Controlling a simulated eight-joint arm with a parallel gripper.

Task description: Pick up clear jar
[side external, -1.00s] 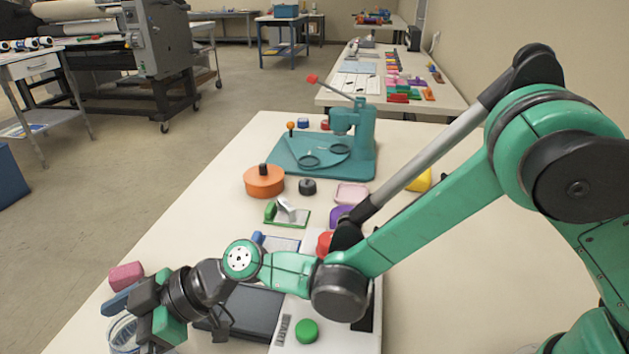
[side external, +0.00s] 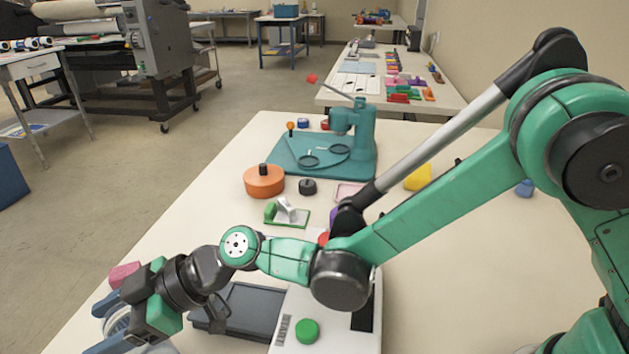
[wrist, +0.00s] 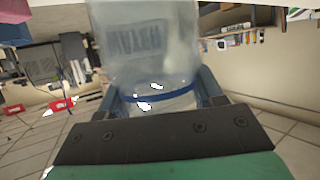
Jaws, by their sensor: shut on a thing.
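The clear jar (side external: 117,324) is at the lower left of the side view, mostly hidden by my gripper (side external: 104,325). In the wrist view the jar (wrist: 150,50) fills the upper middle, see-through, with faint lettering and a blue band near its near end. My gripper (wrist: 158,98) has a blue finger on each side of the jar and is shut on it. In the side view the jar is by the table's left edge; its base is hidden, so I cannot tell its height above the table.
A pink block (side external: 122,273) lies just behind my gripper. A dark flat tray (side external: 245,310) and a white device with a green button (side external: 307,331) are to the right. An orange round pot (side external: 264,181) and a teal press (side external: 325,155) stand farther back. The table's right side is mostly bare.

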